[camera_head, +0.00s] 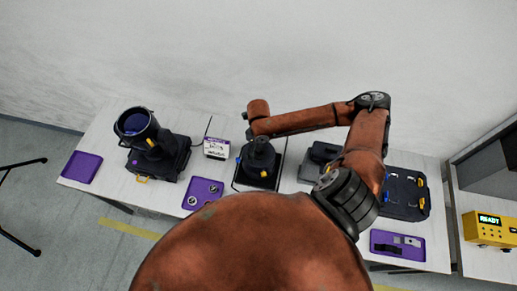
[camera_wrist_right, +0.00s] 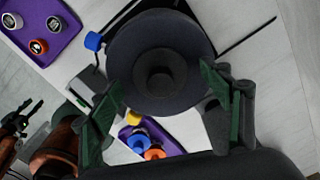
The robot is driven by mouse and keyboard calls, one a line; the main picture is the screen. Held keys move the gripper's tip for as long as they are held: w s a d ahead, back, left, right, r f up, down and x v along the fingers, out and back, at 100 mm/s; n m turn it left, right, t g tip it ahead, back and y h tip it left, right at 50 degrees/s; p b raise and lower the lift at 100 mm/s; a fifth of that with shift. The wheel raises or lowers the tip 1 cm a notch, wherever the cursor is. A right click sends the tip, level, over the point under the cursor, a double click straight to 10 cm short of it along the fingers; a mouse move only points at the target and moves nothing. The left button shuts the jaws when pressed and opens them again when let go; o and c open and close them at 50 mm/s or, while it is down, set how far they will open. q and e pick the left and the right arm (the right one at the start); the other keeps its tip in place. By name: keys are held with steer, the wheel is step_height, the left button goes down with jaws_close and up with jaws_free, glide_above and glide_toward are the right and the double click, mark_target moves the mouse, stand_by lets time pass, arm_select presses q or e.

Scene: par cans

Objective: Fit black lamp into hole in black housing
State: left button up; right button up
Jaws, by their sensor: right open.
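A round black part (camera_wrist_right: 160,55) with a raised hub in its middle lies between the fingers of my right gripper in the right wrist view. I cannot tell if it is the lamp or the black housing, or whether one sits in the other. A blue knob (camera_wrist_right: 93,41) and a yellow knob (camera_wrist_right: 134,117) show beside it. My right gripper (camera_wrist_right: 165,100) is open, with green pads on either side of the part. In the head view the gripper (camera_head: 260,148) points down over this black assembly (camera_head: 257,177) at the table's middle.
A black can with a purple inside (camera_head: 137,122) stands on a black base at the left. Purple trays (camera_head: 82,167) with small parts, a labelled box (camera_head: 216,148) and a black case (camera_head: 405,208) share the white table. A yellow READY unit (camera_head: 489,229) stands right.

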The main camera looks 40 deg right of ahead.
step_height(320, 180, up, 12)
stand_by(0.4)
steer(key=shift+f, duration=0.15)
